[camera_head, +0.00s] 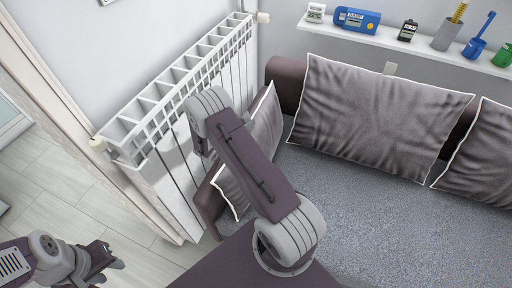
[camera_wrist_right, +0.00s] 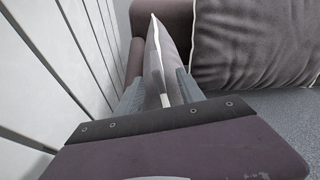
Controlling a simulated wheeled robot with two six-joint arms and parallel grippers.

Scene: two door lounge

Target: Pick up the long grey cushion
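A grey cushion with white piping (camera_head: 266,128) stands against the sofa's left armrest, partly hidden by my right arm. In the right wrist view this cushion (camera_wrist_right: 160,62) shows nearly edge-on. My right gripper (camera_wrist_right: 160,92) has its fingers spread on either side of it, with a gap showing on the left. This gripper is hidden behind its arm in the head view. A wide grey cushion (camera_head: 375,112) leans on the sofa back, and another (camera_head: 485,150) is cut off at the right edge. My left gripper (camera_head: 104,266) is low at the left, above the floor, away from the cushions.
A white radiator (camera_head: 185,85) stands close to the left of the armrest (camera_head: 208,203). The grey seat (camera_head: 375,225) is clear.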

